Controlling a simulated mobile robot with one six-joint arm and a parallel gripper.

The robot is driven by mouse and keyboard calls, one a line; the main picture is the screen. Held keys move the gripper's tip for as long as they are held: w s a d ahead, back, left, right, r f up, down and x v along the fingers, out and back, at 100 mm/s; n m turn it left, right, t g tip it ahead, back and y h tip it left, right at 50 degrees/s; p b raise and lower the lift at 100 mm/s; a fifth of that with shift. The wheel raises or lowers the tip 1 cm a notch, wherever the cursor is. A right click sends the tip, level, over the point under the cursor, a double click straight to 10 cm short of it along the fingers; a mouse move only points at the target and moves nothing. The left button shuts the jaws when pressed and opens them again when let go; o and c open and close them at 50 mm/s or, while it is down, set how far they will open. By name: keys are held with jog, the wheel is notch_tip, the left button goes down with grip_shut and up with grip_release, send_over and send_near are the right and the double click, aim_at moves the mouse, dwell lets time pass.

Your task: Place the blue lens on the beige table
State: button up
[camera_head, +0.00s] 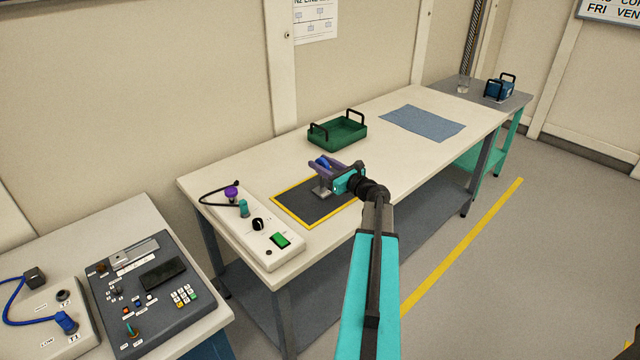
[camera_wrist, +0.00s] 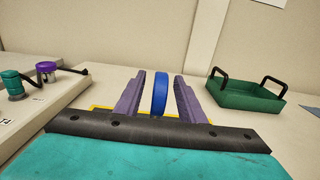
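The blue lens (camera_wrist: 160,94) stands upright on edge between the two purple fingers of my gripper (camera_wrist: 160,90). In the wrist view a narrow gap shows on each side of it, so the fingers are open around it. In the head view the lens (camera_head: 322,162) shows small between the fingers of my gripper (camera_head: 328,168), above a small grey stand (camera_head: 322,190). Whether the lens rests on that stand is hard to tell. The stand is on a dark mat with a yellow border (camera_head: 298,211). The mat lies on the long beige table (camera_head: 385,178).
A green tray with black handles (camera_head: 338,132) stands behind the mat. A blue cloth (camera_head: 422,122) lies to the right. A white control box (camera_head: 250,226) is left of the mat. Bare tabletop lies right of the mat.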

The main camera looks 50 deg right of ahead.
jog(key=w+p, duration=0.1)
jog(key=w, duration=0.2)
jog(key=shift+w+d+r, duration=0.1)
jog(key=shift+w, duration=0.3)
grip_shut()
dwell(0.3)
